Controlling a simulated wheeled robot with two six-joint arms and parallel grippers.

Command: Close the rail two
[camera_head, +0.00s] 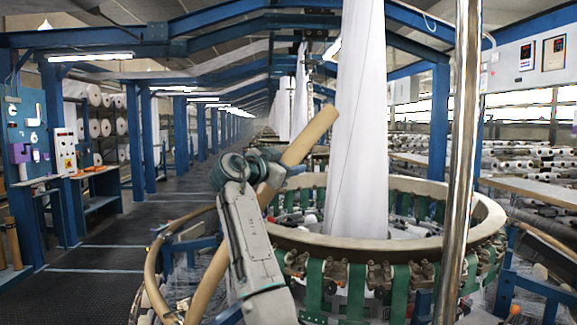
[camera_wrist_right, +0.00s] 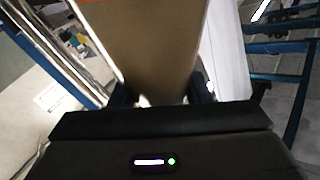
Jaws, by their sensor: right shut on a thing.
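A tan rail piece (camera_head: 312,135) stands tilted up, its upper end free in front of the white fabric. It runs down behind my right arm towards the lower left of the head view. My right gripper (camera_head: 268,177) is shut on this rail, which also fills the upper middle of the right wrist view (camera_wrist_right: 150,45) between the dark fingers. The round loom's fixed tan rail ring (camera_head: 360,246) lies to the right, with green straps below it. Another curved tan rail piece (camera_head: 152,265) is at the left side of the loom. My left gripper is out of view.
A shiny metal pole (camera_head: 460,150) stands upright at the right front. White fabric (camera_head: 360,120) hangs into the loom's centre. Blue posts and a workbench (camera_head: 95,172) are at the left, with open dark floor (camera_head: 95,258) in front.

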